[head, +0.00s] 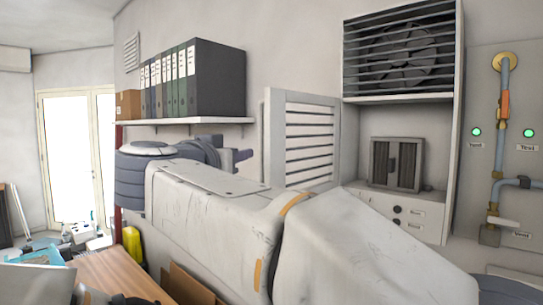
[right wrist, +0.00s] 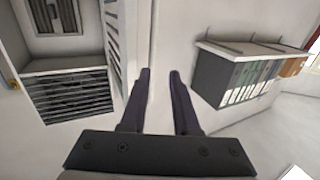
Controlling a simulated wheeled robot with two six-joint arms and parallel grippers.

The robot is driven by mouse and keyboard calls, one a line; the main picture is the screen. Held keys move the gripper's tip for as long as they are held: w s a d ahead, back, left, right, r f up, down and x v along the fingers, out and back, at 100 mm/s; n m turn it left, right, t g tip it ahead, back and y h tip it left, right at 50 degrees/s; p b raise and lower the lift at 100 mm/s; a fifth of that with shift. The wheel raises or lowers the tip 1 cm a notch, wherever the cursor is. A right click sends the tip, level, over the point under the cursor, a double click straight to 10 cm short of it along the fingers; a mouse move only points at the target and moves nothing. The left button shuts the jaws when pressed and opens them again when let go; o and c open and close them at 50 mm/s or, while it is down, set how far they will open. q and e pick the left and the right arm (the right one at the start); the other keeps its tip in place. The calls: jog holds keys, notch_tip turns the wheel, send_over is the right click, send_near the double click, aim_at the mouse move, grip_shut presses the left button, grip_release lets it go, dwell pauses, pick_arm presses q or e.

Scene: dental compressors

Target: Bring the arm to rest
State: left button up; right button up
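My right arm stretches across the middle of the head view, raised in front of the wall. My right gripper (head: 243,156) is partly hidden behind the arm's own links, near the wall shelf and the open louvred door. In the right wrist view my right gripper (right wrist: 160,73) shows two dark fingers set apart with nothing between them. Plain pale wall lies beyond the fingers. My left gripper cannot be made out in either view.
A wall shelf (head: 190,121) holds several dark binders (head: 200,80) and a cardboard box (head: 128,104). A louvred door (head: 308,140) stands open beside a cabinet with a fan grille (head: 402,55). Pipes (head: 504,130) run at right. A wooden tabletop (head: 112,274) lies low at left.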

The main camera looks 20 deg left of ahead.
jog(key=shift+d, duration=0.1)
notch_tip(320, 180, down, 14)
jog(key=w+a+n+g+y+b, duration=0.1)
jog(key=w+n+g+y+b, duration=0.15)
jog(key=n+y+b, duration=0.6)
jog(key=s+d+f+g, duration=0.2)
jog(key=f+g, duration=0.1)
jog(key=f, duration=0.3)
jog(key=s+d+f+g+b, duration=0.1)
jog(key=s+d+f+g, duration=0.1)
jog(key=f, duration=0.5)
jog(key=s+d+f+g, duration=0.3)
jog(key=f, duration=0.3)
pick_arm(q)
notch_tip(320, 180, down, 14)
jog(key=b, duration=0.4)
jog(key=shift+f+b, duration=0.15)
jog(key=shift+b, duration=0.25)
pick_arm(e)
jog(key=s+d+f+m+g+h, duration=0.1)
jog(key=s+d+f+g+h, duration=0.6)
jog(key=s+d+f, duration=1.4)
jog(key=shift+s+d+f, duration=0.2)
jog(key=shift+d+f, duration=0.2)
jog(key=shift+f, duration=0.05)
